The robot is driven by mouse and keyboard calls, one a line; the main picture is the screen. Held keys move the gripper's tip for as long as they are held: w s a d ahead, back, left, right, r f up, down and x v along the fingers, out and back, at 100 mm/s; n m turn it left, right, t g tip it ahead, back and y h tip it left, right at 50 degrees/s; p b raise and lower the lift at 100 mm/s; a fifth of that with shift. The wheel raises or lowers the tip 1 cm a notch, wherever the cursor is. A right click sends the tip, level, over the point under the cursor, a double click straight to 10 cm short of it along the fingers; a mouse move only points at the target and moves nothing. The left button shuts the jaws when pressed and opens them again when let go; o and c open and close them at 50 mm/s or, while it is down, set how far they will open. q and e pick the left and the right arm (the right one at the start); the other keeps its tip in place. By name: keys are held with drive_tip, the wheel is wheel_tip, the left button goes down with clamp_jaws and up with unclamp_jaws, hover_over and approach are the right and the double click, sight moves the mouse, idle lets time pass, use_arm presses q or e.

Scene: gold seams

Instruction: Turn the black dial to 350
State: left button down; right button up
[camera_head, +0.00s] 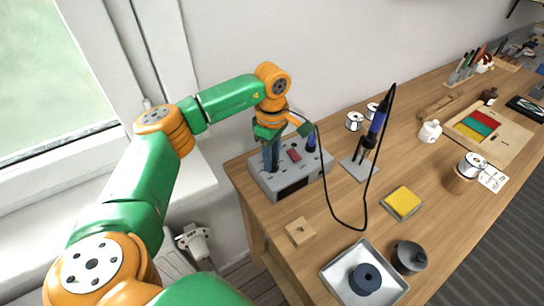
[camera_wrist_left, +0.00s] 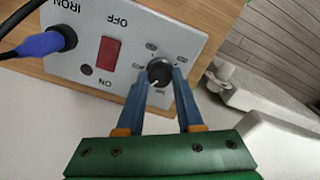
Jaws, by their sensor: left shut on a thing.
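The black dial (camera_wrist_left: 159,72) sits on the top panel of the grey soldering station (camera_head: 284,187), with printed marks around it. In the left wrist view my left gripper (camera_wrist_left: 163,82) has its two blue fingers around the dial, one on each side, shut on it. A white pointer line shows on the dial's near side; the numbers are too small to read. In the head view my left gripper (camera_head: 270,166) reaches down onto the station's left part and hides the dial. My right gripper is not in view.
A red switch (camera_wrist_left: 106,54) and a blue IRON plug (camera_wrist_left: 46,42) with a black cable are beside the dial. A soldering iron (camera_head: 378,122) stands in its holder to the right. A yellow sponge (camera_head: 402,200) and a metal tray (camera_head: 338,271) lie further forward.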

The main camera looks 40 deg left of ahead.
use_arm(q)
drive_tip(key=c, duration=0.5)
unclamp_jaws()
drive_tip(key=shift+c, duration=0.2)
wheel_tip(320, 180, up, 7)
drive_tip(key=shift+r+b, duration=0.1)
drive_tip(key=shift+b, duration=0.45)
